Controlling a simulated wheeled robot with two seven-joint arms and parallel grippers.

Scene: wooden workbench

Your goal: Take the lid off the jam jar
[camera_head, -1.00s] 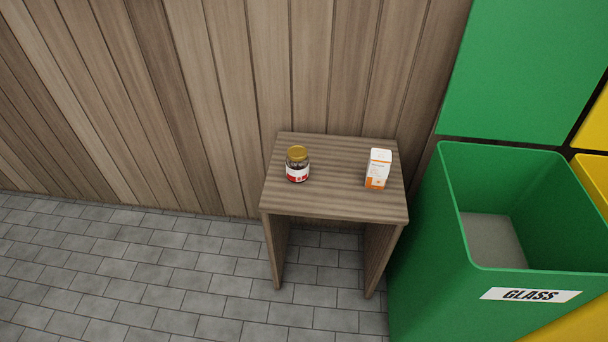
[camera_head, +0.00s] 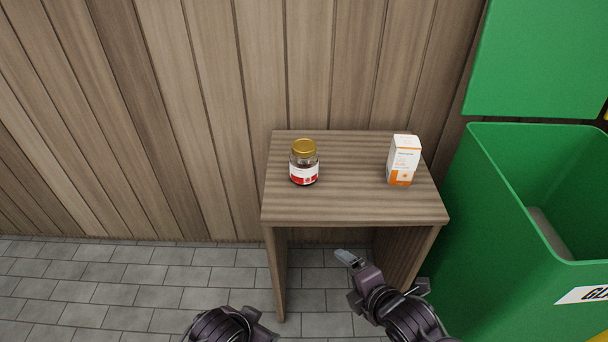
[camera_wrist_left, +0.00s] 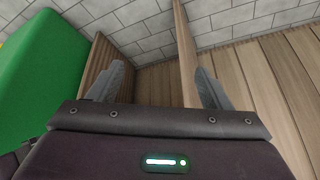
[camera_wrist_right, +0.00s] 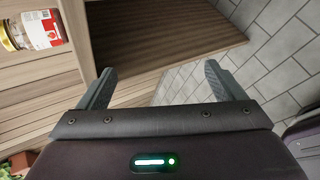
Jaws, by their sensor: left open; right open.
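The jam jar (camera_head: 304,169) stands upright on the left part of the small wooden table. It has a gold lid (camera_head: 304,147) on top, dark contents and a red and white label. The jar also shows sideways at the upper left of the right wrist view (camera_wrist_right: 38,32). My right gripper (camera_head: 350,259) is below and in front of the table's front edge, apart from the jar. It is open and empty in its wrist view (camera_wrist_right: 159,70). My left gripper is open and empty in the left wrist view (camera_wrist_left: 160,74); its arm shows at the bottom of the head view.
The wooden table (camera_head: 345,209) stands against a plank wall (camera_head: 150,120). A white and orange carton (camera_head: 403,161) stands on its right part. A green bin (camera_head: 500,235) stands close to the table's right side. Grey tiled floor (camera_head: 110,290) is clear at the left.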

